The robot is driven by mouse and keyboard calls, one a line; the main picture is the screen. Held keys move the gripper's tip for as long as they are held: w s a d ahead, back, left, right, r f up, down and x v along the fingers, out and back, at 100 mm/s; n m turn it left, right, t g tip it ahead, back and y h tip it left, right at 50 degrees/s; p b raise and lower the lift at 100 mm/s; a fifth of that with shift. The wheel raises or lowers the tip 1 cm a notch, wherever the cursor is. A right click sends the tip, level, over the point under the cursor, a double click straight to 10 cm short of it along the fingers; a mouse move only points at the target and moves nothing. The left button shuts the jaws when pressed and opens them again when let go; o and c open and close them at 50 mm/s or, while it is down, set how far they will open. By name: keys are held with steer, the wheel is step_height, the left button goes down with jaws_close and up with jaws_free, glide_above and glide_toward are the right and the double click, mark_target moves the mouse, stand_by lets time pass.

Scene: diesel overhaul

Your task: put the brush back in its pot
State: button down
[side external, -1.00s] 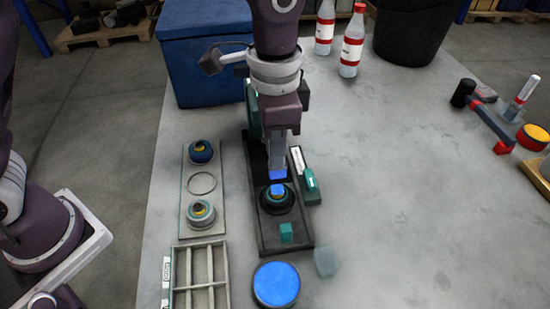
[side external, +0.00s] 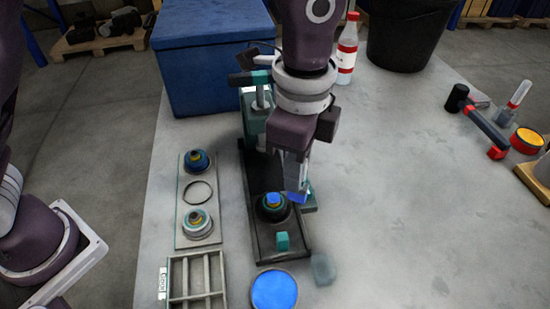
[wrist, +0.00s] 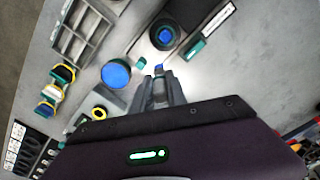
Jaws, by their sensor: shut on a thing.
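My gripper (side external: 296,196) points down over the right edge of the dark fixture plate. It is shut on a small blue piece (side external: 299,197), which also shows at the fingertips in the wrist view (wrist: 158,68). I cannot make out bristles or tell whether this piece is part of the brush. At the far right, a pale, red-marked handle (side external: 520,94) stands tilted in a small grey holder (side external: 502,117). They could be the brush and pot, but they are too small to tell.
The dark fixture plate (side external: 262,243) holds a round part with a blue top (side external: 272,199) and a teal block (side external: 282,241). A blue-topped round tub (side external: 274,291), grey cube (side external: 323,268) and divided tray (side external: 196,278) stand in front. A hammer (side external: 480,122) lies right. The middle right is clear.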

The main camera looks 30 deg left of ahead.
steer(key=s+d+f+m, duration=0.1)
steer(key=s+d+m, duration=0.3)
steer(key=d+m, duration=0.6)
step_height(320, 180, down, 6)
steer(key=a+m, duration=0.1)
steer(key=shift+a, duration=0.2)
steer(key=shift+f, duration=0.2)
steer(key=shift+f, duration=2.1)
steer(key=c, duration=1.3)
jaws_free()
steer(key=shift+o, duration=0.2)
